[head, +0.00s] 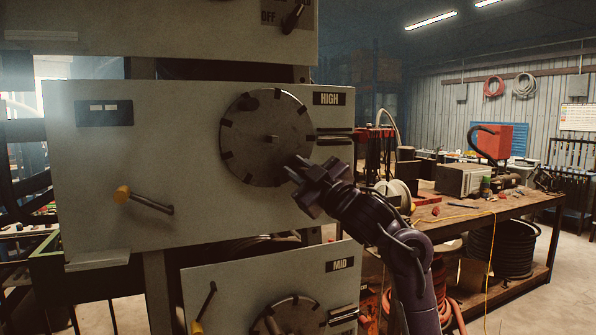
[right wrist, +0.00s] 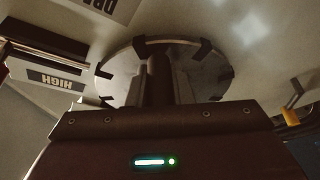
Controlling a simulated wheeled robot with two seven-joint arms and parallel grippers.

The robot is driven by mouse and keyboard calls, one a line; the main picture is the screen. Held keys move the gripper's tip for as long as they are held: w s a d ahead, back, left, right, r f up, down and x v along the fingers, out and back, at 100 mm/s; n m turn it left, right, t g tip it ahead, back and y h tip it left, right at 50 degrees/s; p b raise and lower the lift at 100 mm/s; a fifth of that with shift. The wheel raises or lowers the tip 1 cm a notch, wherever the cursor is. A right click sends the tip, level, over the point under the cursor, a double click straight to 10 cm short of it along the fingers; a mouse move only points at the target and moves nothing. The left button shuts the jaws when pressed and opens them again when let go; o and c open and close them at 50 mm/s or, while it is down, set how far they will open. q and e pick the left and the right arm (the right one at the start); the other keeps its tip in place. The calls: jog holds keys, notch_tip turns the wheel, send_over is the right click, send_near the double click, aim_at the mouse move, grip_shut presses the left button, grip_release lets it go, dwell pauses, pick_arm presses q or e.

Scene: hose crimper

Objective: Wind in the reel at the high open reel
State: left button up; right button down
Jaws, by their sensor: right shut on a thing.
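The high reel shows as a round grey disc (head: 265,145) with dark notched tabs around its rim, on the pale panel beside the HIGH label (head: 329,98). It has a small hub at its middle. My right gripper (head: 299,174) is at the disc's lower right edge, shut. In the right wrist view the disc (right wrist: 208,75) lies just beyond the gripper body, and a dark upright post (right wrist: 159,78) stands between them. My left gripper is out of view.
Below, the MID panel (head: 225,285) has another disc (head: 290,316) and crank. A cluttered workbench (head: 490,208) stands to the right, with open floor beyond it.

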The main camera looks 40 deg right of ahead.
jog(key=shift+s+d+r, duration=0.2)
jog(key=shift+d+r, duration=0.05)
jog(key=shift+r, duration=0.25)
jog(key=c, duration=1.5)
grip_release()
jog(key=shift+w, duration=0.1)
jog(key=shift+o, duration=1)
jog(key=shift+a+f, duration=0.15)
jog(key=shift+f, duration=0.1)
jog(key=shift+f, duration=0.2)
jog(key=b+v, duration=0.4)
jog(key=v, duration=0.3)
jog(key=shift+s, duration=0.3)
